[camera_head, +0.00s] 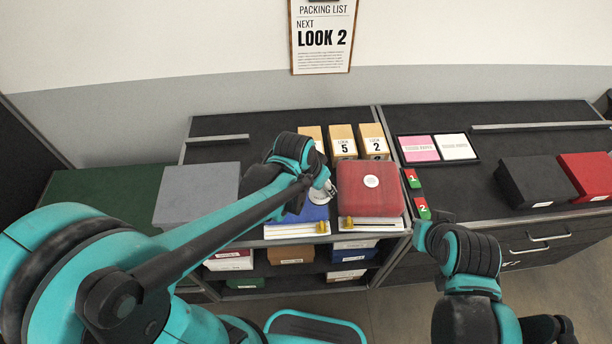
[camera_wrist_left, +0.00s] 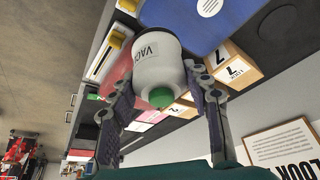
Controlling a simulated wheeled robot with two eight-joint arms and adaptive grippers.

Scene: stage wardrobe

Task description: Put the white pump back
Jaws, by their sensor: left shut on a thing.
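The white pump (camera_wrist_left: 158,70) is a rounded white bottle with a green tip and dark lettering that begins "VAC". It sits between the two fingers of my left gripper (camera_wrist_left: 160,82) in the left wrist view, and the fingers are shut on it. In the head view my left gripper (camera_head: 320,186) is over the shelf unit, above the blue box (camera_head: 300,218) and just left of the red box (camera_head: 370,188).
Wooden number blocks (camera_head: 343,141) stand behind the boxes. A pink and white card tray (camera_head: 437,149) lies on the right counter, with black (camera_head: 535,182) and red (camera_head: 590,176) boxes. A grey box (camera_head: 197,193) is at left. Smaller boxes fill the shelves below. A packing list (camera_head: 323,35) hangs on the wall.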

